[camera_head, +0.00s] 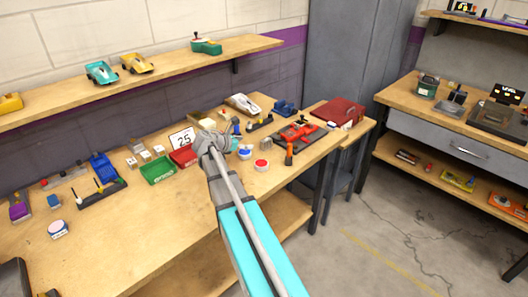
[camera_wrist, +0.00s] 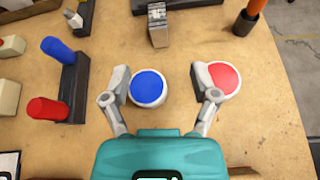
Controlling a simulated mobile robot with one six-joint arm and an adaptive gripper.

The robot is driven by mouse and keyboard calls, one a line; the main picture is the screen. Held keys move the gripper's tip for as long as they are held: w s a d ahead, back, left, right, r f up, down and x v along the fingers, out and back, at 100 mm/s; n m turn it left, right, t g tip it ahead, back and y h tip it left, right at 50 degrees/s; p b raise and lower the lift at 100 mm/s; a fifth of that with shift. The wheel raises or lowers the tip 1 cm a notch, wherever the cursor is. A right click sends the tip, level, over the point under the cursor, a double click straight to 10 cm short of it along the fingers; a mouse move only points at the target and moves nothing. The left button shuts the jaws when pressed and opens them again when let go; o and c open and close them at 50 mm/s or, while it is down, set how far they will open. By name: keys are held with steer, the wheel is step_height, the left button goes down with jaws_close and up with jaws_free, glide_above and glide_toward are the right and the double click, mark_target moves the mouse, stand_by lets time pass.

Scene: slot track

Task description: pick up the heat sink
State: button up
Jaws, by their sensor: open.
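A small grey metal block (camera_wrist: 158,25) lies on the workbench in the wrist view, beyond my fingers and touching or close to a dark base. It may be the heat sink, but its fins are not clear. The right finger overlaps the edge of a red-lidded pot (camera_wrist: 222,78). In the head view my gripper (camera_head: 230,142) is over the middle of the bench, partly hidden by my arm.
A dark rack with blue and red handles (camera_wrist: 73,85) stands left of my fingers. A red car (camera_head: 300,130) on a dark base, an orange-handled tool (camera_head: 289,150), a green bin (camera_head: 158,170) and a red bin (camera_head: 184,156) also crowd the bench (camera_head: 200,205). Its front edge is clear.

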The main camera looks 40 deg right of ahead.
mark_target(267, 139)
steer(key=shift+w+d+r+n+h, duration=0.2)
steer(key=shift+d+n+h, duration=0.1)
steer(key=shift+d+n, duration=0.3)
steer(key=shift+d, duration=0.1)
steer(key=shift+b+x, duration=1.8)
steer(key=shift+x, duration=2.45)
steer(key=shift+f, duration=0.1)
steer(key=shift+b+x, duration=1.1)
steer(key=shift+x, duration=1.45)
steer(key=shift+f, duration=0.15)
steer(key=shift+s, duration=0.1)
jaws_close()
